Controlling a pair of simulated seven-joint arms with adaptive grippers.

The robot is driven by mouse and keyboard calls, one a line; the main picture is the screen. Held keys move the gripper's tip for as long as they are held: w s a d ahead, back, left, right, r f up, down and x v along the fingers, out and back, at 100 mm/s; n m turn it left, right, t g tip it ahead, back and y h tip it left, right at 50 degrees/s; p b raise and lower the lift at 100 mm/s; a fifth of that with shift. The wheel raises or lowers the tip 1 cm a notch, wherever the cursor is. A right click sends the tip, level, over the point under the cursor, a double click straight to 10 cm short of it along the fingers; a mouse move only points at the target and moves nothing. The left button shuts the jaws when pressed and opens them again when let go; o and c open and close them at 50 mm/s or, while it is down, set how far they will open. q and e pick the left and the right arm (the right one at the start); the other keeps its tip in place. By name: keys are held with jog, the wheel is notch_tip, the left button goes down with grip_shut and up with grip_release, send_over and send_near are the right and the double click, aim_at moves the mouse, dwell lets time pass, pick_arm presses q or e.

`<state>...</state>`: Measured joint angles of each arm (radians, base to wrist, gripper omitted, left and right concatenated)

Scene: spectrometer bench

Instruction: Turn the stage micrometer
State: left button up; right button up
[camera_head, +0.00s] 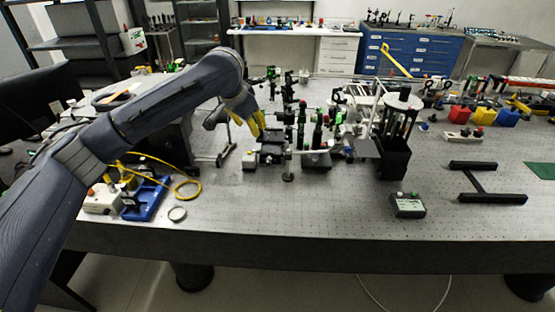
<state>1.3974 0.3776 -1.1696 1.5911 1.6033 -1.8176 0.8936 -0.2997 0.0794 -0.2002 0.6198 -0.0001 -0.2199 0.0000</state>
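My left gripper (248,128) reaches in from the left on a grey-blue arm. Its two yellow fingers point down and look apart, with nothing visible between them. Just below and to the right of it is a small dark translation stage (270,154) on the optical table. A small light piece at the stage's left side (250,162) may be the stage micrometer, but it is too small to be sure. The fingertips look above the stage; I cannot tell if they touch anything. My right gripper is not in view.
Several posts and optic mounts (317,140) crowd the right of the stage. A black holder (393,155) stands farther right, with a small control box (407,205) in front. A yellow cable (188,190) and blue tray (146,198) lie left. The table's front strip (300,220) is mostly clear.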

pick_arm(q)
jog(key=s+d+n+g, duration=0.1)
jog(key=n, duration=0.7)
send_near(268, 159)
jog(key=shift+g, duration=0.3)
jog(key=x, duration=0.9)
jog(key=shift+w+d+f, duration=0.15)
jog(key=shift+w+f, duration=0.05)
jog(key=shift+c, duration=0.2)
grip_shut()
